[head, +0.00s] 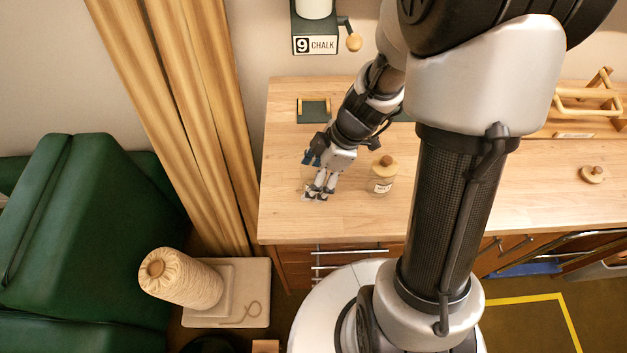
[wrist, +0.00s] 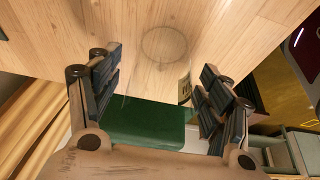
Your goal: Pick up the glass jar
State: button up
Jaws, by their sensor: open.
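My gripper (head: 318,190) is open, low over the left part of the wooden table (head: 285,215). In the wrist view its two fingers (wrist: 163,65) stand wide apart. Between them shows the faint round outline of a see-through glass jar (wrist: 163,45), with part of a pale label near the right finger. Its clear walls are hard to make out, and in the head view the fingers mostly hide it. I cannot tell whether a finger touches it. A second jar (head: 381,186) with a wooden lid and a pale label stands upright to the right of my gripper.
A small dark green stand (head: 313,110) lies behind my gripper. A wooden knobbed lid (head: 592,174) and a wooden rack (head: 590,100) are on the right. The table ends left of my gripper, beside a curtain (head: 185,110) and a green chair (head: 75,210).

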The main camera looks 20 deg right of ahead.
jog(key=c, duration=1.3)
notch_tip(320, 180, up, 20)
jog(key=p, duration=0.7)
jog(key=w+f+m+t+h, duration=0.35)
jog(key=w+f+m, duration=0.5)
jog(key=m, duration=0.55)
jog(key=shift+h, duration=0.35)
jog(key=s+f, duration=0.2)
jog(key=f, duration=0.1)
jog(key=s+f+b, duration=0.1)
jog(key=shift+s+a+f, duration=0.3)
jog(key=shift+s+f, duration=0.05)
jog(key=shift+f, duration=0.05)
